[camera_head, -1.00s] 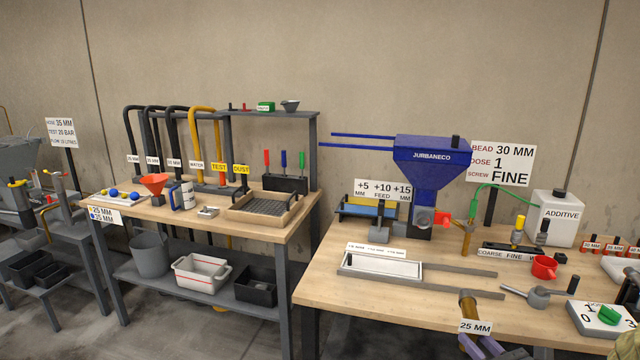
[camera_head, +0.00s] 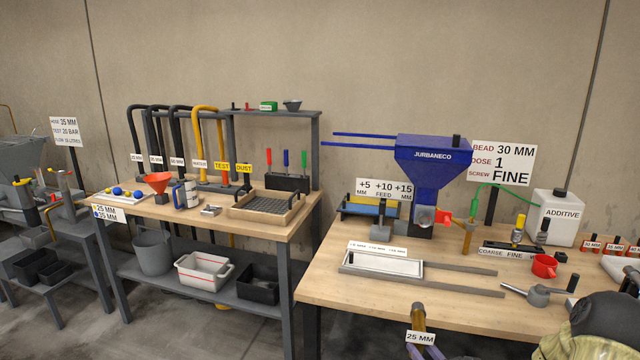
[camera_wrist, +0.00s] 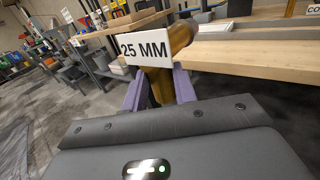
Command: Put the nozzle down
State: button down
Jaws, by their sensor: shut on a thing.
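The nozzle (camera_head: 418,314) is a brass-coloured tube with a white "25 MM" label. It shows at the front edge of the right table in the head view. In the wrist view the nozzle (camera_wrist: 180,38) rises between the purple fingers, and its label covers part of it. My gripper (camera_head: 424,352) is shut on the nozzle; its purple fingers also flank it in the wrist view (camera_wrist: 160,88). The nozzle looks held clear of the tabletop, in front of the edge. The lower part of the gripper is cut off by the head view.
The right table (camera_head: 340,288) has bare wood along its front left. A white tray (camera_head: 385,264) with grey rails lies behind. The blue hopper (camera_head: 432,165), a red cup (camera_head: 545,266) and an additive jug (camera_head: 556,220) stand farther back. A left table (camera_head: 225,228) holds several tools.

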jog(key=w+a+f, duration=0.1)
jog(key=a+f, duration=0.7)
jog(key=s+r+m+t+h+p, duration=0.1)
jog(key=s+r+m+h+p, duration=0.3)
jog(key=p, duration=1.9)
notch_tip(320, 180, up, 5)
jog(key=shift+s+d+f+h, duration=0.1)
jog(key=shift+s+d+h, duration=0.2)
jog(key=shift+s+h, duration=0.8)
jog(key=shift+w, duration=0.1)
